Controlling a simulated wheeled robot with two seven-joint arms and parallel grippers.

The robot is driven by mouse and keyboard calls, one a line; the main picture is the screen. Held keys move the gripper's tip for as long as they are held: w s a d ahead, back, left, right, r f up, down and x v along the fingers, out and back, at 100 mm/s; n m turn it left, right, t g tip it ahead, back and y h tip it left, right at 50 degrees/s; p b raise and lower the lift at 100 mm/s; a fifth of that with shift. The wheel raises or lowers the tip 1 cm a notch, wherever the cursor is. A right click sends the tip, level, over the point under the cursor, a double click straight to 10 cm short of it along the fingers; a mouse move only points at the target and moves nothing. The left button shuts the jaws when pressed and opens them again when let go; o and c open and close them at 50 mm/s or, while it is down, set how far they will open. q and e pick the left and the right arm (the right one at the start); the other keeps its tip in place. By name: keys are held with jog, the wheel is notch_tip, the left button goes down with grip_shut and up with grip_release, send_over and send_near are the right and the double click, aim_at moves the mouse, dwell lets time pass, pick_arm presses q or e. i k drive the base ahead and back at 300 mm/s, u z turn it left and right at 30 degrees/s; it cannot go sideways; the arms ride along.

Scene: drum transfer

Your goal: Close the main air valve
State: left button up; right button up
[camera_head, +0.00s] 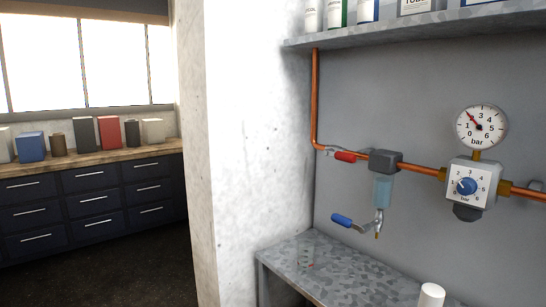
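A valve with a red lever handle (345,156) sits on the copper pipe (316,95) near its lower bend. The red handle lies roughly along the horizontal run of pipe. A second valve with a blue handle (342,220) sits lower, beside a small tap outlet under the filter (383,188). A round pressure gauge (480,127) has its red needle pointing up and left. Below it is a regulator (471,184) with a blue knob. Neither of my grippers is in view.
A metal shelf (420,31) with bottles and boxes is above. A grey metal bench top (335,268) lies below the valves. A white cylindrical object (431,295) is cut off at the bottom edge. A white pillar (250,130) stands left of the pipework; drawers (92,200) are beyond.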

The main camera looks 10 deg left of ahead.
aim_at(341, 156)
jog(key=z, duration=0.2)
jog(key=k, duration=0.35)
jog(key=u, duration=1.15)
jog(key=i, duration=1.05)
jog(key=u, duration=0.1)
